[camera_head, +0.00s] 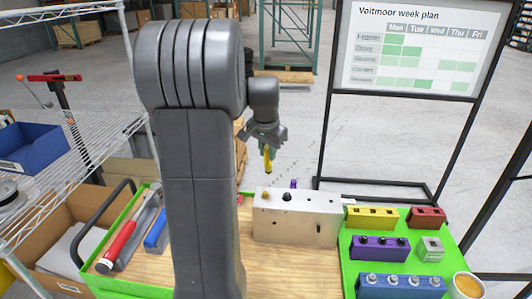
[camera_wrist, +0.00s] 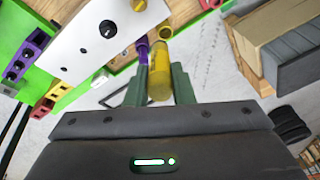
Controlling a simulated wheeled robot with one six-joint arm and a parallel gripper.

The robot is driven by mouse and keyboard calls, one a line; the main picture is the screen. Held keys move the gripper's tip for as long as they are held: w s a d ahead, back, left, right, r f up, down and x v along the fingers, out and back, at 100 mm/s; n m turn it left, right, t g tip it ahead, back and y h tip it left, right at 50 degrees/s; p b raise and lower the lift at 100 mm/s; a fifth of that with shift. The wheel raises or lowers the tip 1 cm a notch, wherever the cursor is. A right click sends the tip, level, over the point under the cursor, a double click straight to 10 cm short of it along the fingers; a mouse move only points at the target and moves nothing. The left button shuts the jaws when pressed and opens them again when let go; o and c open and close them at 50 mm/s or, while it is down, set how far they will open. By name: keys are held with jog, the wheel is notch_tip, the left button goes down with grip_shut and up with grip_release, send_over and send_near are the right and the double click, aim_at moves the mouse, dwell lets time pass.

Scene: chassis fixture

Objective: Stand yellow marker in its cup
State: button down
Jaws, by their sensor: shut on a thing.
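My gripper (camera_head: 268,138) is shut on the yellow marker (camera_head: 267,158), which hangs roughly upright below it, above and behind the pale metal box (camera_head: 296,222). In the wrist view the marker (camera_wrist: 159,75) sits between the two green-grey fingers (camera_wrist: 160,85). Just beyond the marker's far end is a small yellow ring-like cup (camera_wrist: 165,32), partly hidden by the marker. A purple piece (camera_wrist: 143,48) stands beside it. Its top shows behind the box in the head view (camera_head: 293,184). I cannot tell whether the marker touches the yellow cup.
The box has a black knob (camera_wrist: 108,29) and a yellow one (camera_wrist: 138,5). At right, a green mat (camera_head: 349,270) bears yellow (camera_head: 371,226), red (camera_head: 427,227), purple (camera_head: 379,255) and blue (camera_head: 401,293) blocks. A cup (camera_head: 467,288) stands at the corner.

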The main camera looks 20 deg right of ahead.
jog(key=w+d+f+g, duration=0.1)
jog(key=w+d+f, duration=0.1)
jog(key=w+f, duration=0.2)
jog(key=w+d+f+g+y+b, duration=0.1)
jog(key=w+d+f, duration=0.2)
jog(key=f, duration=0.6)
jog(key=shift+w+f+g, duration=0.3)
jog(key=shift+w+f, duration=0.1)
jog(key=shift+w, duration=0.55)
jog(key=shift+r, duration=0.1)
dwell(0.3)
jog(key=shift+f, duration=0.2)
jog(key=shift+f+b, duration=1.5)
jog(key=shift+f, duration=1.5)
jog(key=c, duration=1.2)
grip_release()
jog(key=shift+o, duration=0.2)
jog(key=shift+r, duration=0.1)
